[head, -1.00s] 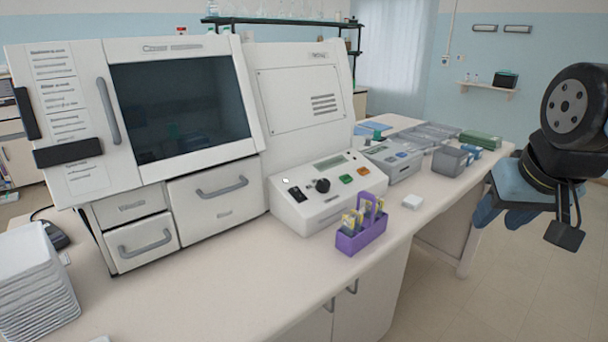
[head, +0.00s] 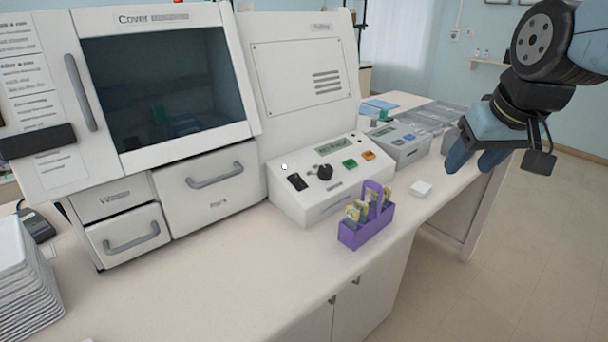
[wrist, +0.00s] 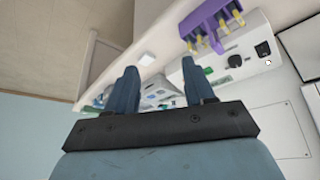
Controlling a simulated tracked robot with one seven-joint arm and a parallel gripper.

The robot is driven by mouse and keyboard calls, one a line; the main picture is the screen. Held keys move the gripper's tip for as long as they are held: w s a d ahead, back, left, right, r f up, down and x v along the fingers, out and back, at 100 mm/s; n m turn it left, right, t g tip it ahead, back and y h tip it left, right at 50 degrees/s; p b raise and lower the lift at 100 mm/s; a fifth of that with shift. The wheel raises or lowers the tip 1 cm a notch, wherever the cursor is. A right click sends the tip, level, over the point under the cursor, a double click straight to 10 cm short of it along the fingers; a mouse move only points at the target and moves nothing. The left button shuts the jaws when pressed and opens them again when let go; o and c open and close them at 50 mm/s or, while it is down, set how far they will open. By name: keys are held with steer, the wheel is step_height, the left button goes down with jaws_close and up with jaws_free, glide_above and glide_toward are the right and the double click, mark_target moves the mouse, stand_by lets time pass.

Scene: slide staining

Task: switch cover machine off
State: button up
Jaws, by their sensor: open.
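The white cover machine (head: 205,195) stands on the bench with a dark window and drawers. Its sloped control panel (head: 322,205) at its right carries a black rocker switch (head: 297,181), a black knob (head: 325,172), a small display, a green button and an orange button. The switch also shows in the wrist view (wrist: 262,49), at the upper right; its position is too small to tell. My gripper (head: 474,160) is open and empty, in the air to the right of the panel. In the wrist view its two fingers (wrist: 160,90) are apart, with the panel beyond the right finger.
A purple slide rack (head: 366,228) with a raised handle stands in front of the panel. A small white block (head: 421,189) and a second grey device (head: 402,146) are to its right. A stack of white sheets (head: 25,285) is at the left.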

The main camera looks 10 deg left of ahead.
steer(key=w+a+n+g+y, duration=0.15)
steer(key=w+a+n, duration=0.4)
steer(key=a, duration=0.85)
steer(key=n+g, duration=0.1)
steer(key=n, duration=0.1)
glide_toward(301, 183)
steer(key=shift+y, duration=0.45)
steer(key=x, duration=0.7)
steer(key=shift+d+f, duration=0.25)
steer(key=shift+f, duration=0.1)
jaws_close()
steer(key=shift+w, duration=0.1)
steer(key=shift+r, duration=0.1)
steer(key=shift+w+a+r+g+h, duration=0.1)
steer(key=shift+a+g+h, duration=0.05)
steer(key=shift+g+h, duration=0.4)
steer(key=shift+w+a+r+g+h, duration=0.1)
steer(key=shift+g+h, duration=0.3)
steer(key=shift+h, duration=0.15)
